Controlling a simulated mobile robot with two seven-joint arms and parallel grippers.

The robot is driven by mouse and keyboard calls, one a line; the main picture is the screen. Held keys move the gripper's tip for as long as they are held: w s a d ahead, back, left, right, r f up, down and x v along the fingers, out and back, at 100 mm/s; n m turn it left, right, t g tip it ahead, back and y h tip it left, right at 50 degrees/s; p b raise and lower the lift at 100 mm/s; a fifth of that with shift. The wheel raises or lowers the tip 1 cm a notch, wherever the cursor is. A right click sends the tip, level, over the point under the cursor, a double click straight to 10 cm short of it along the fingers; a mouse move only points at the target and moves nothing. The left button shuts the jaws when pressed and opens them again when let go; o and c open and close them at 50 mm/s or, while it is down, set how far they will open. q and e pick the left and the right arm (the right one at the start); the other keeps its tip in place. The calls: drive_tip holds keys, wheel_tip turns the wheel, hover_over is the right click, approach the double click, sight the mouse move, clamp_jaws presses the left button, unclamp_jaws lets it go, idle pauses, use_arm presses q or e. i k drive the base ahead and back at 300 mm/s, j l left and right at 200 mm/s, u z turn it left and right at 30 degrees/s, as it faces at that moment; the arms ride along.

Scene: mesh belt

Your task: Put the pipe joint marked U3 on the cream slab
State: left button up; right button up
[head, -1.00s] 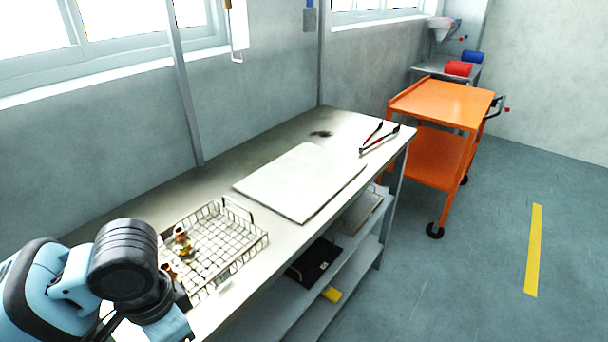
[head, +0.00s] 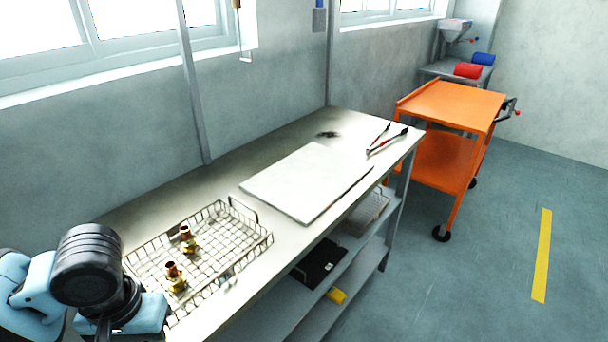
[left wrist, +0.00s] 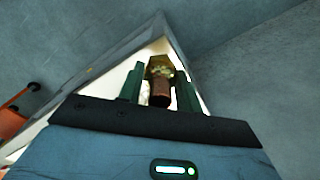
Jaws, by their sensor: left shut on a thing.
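My left gripper (left wrist: 158,85) is shut on a brass and copper pipe joint (left wrist: 160,68), held between its green fingers in the left wrist view. No mark is readable on it. In the head view my left arm is at the lower left, and its fingers and held joint are not visible. Two other pipe joints, a rear one (head: 187,240) and a nearer one (head: 175,278), stand in the wire basket (head: 262,247); their marks are too small to read. The cream slab (head: 308,183) lies flat and bare on the bench, beyond the basket. My right gripper is not in view.
The bench (head: 285,145) runs along the wall. Red-handled tongs (head: 386,140) and a dark smudge (head: 328,134) are beyond the slab. An orange cart (head: 455,105) stands past the bench end.

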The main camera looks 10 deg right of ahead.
sight(289, 189)
drive_tip(key=i+l, duration=0.15)
drive_tip(key=l, duration=0.35)
drive_tip(key=i+l+u, duration=0.15)
drive_tip(key=l, duration=0.8)
drive_tip(key=i+l+u, duration=0.3)
drive_tip(key=i+l, duration=0.65)
drive_tip(key=l, duration=0.1)
